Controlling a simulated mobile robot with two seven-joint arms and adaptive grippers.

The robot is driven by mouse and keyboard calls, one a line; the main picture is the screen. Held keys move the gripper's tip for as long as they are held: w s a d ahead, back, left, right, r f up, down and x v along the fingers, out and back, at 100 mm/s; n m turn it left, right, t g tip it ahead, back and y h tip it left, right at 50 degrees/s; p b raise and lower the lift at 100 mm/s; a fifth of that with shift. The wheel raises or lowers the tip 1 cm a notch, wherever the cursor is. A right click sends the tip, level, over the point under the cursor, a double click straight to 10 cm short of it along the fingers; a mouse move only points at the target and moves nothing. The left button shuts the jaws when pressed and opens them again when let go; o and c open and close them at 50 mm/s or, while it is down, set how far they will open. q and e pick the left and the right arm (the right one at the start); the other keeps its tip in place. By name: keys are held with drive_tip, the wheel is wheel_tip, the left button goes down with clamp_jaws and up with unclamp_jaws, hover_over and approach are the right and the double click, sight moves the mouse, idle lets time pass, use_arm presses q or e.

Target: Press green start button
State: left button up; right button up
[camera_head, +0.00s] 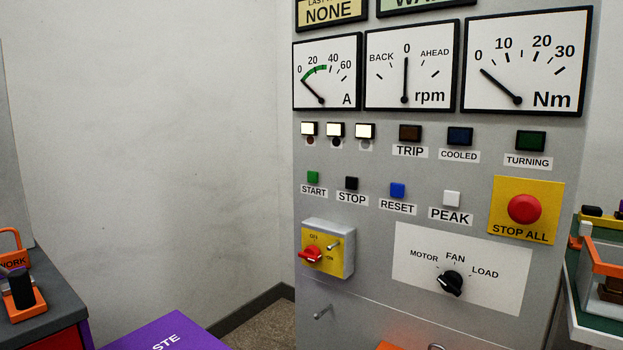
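Neither of my grippers is in view, and nothing covers the start button.
Below the buttons are a red rotary switch (312,254) on a yellow box and a black selector knob (451,283). A red stop-all button (524,209) is at the right. Purple lid (165,335) stands lower left. Space before the panel looks clear.

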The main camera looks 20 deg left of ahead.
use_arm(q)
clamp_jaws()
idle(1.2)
